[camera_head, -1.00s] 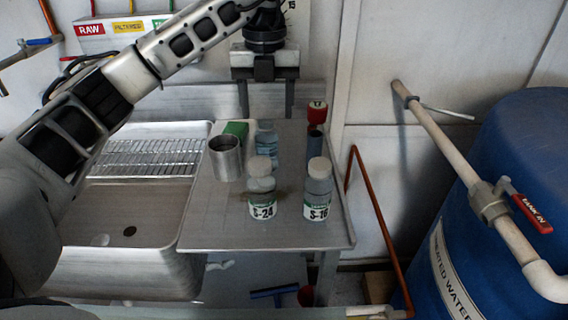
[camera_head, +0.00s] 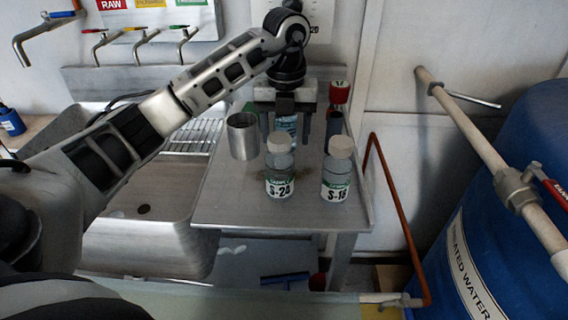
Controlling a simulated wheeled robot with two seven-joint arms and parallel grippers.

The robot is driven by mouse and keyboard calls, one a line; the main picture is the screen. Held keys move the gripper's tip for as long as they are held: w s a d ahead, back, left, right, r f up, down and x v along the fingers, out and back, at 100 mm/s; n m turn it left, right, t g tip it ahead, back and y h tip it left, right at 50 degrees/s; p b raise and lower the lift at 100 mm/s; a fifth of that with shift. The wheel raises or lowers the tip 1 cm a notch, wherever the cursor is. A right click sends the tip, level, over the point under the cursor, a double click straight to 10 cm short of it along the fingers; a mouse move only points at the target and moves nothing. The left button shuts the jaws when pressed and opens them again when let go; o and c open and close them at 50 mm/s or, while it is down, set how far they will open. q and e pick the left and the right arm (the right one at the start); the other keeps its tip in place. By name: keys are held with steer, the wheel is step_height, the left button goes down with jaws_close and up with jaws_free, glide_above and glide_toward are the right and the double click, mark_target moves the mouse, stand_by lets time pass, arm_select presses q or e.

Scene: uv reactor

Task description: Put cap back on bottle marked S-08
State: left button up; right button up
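My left gripper (camera_head: 287,128) points down over the back of the metal table. Its two fingers are spread apart. A bottle with a bluish label (camera_head: 287,124) shows between them, partly hidden by the gripper and the front bottle; its marking cannot be read, and I cannot tell whether the fingers touch it. In front stands a white-capped bottle (camera_head: 279,168), its label reading like S-20 or S-24. To its right stands a white-capped bottle marked S-16 (camera_head: 336,170). I cannot make out a bottle marked S-08 or a loose cap. My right gripper is not in view.
A metal cup (camera_head: 242,136) stands left of the bottles, and a red-topped container (camera_head: 340,93) is at the back right. The metal table (camera_head: 235,208) is clear at the front. A sink (camera_head: 150,235) lies left; a blue tank (camera_head: 530,130) stands right.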

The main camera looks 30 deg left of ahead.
arm_select(q)
steer(key=shift+f, duration=0.15)
steer(key=f, duration=0.4)
steer(key=shift+s+f, duration=0.15)
steer(key=shift+s, duration=0.25)
steer(key=shift+f, duration=0.35)
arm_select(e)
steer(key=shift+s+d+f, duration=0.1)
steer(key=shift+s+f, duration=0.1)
arm_select(q)
steer(key=c, duration=1.1)
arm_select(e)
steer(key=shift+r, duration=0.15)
arm_select(q)
steer(key=shift+c, duration=0.2)
step_height(320, 180, up, 18)
steer(key=p, duration=0.4)
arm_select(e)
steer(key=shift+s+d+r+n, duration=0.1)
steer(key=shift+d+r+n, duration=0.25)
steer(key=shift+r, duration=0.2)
